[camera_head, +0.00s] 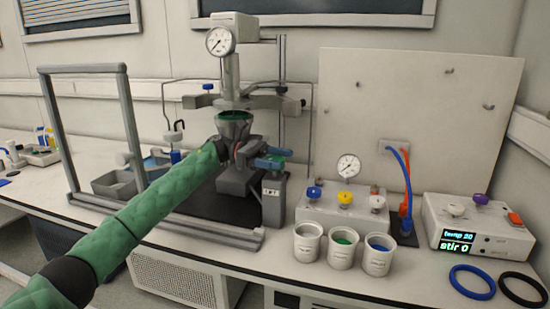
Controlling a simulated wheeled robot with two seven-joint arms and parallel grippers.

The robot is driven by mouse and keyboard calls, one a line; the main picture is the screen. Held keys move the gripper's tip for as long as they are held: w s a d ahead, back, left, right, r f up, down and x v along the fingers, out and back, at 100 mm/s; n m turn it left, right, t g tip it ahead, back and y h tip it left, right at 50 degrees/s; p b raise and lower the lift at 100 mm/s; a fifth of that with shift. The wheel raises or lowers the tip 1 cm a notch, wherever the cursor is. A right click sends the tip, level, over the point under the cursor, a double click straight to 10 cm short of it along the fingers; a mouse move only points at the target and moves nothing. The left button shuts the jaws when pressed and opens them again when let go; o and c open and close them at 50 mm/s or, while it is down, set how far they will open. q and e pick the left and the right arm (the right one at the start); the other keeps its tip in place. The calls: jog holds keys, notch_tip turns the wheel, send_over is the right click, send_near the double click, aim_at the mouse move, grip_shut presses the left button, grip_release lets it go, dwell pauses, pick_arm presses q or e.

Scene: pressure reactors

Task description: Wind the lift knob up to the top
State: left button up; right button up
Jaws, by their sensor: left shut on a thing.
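My left arm in a green sleeve reaches in from the lower left, and my left gripper (274,158) is at the dark lift post (272,200) on the right of the reactor stand. Its fingers are shut at the top of this post, where the lift knob is; the fingers largely hide the knob. The grey reactor vessel (234,116) shows its open top behind my wrist, below the reactor head (233,97) with its pressure gauge (219,41). The gap between vessel and head is small. My right gripper is not in view.
A metal frame (127,110) stands at the left. Three white cups (308,243) stand along the front edge, before a valve block (344,213). A heater-stirrer box (478,232) reads "stir 0"; blue (472,283) and black rings lie before it.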

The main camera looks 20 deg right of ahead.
aim_at(283, 159)
pick_arm(q)
jog(key=shift+s+d+f, duration=0.15)
jog(key=shift+s+d, duration=0.1)
jog(key=shift+d, duration=0.05)
jog(key=o, duration=0.6)
jog(key=shift+w+d+f, duration=0.4)
jog(key=shift+d, duration=0.25)
notch_tip(283, 159, up, 4)
jog(key=shift+s+a+r, duration=0.1)
jog(key=shift+s, duration=0.05)
jog(key=s+d+r+b, duration=0.1)
jog(key=s+d+r, duration=0.6)
jog(key=s, duration=0.1)
jog(key=shift+s+d, duration=0.2)
jog(key=shift+s, duration=0.1)
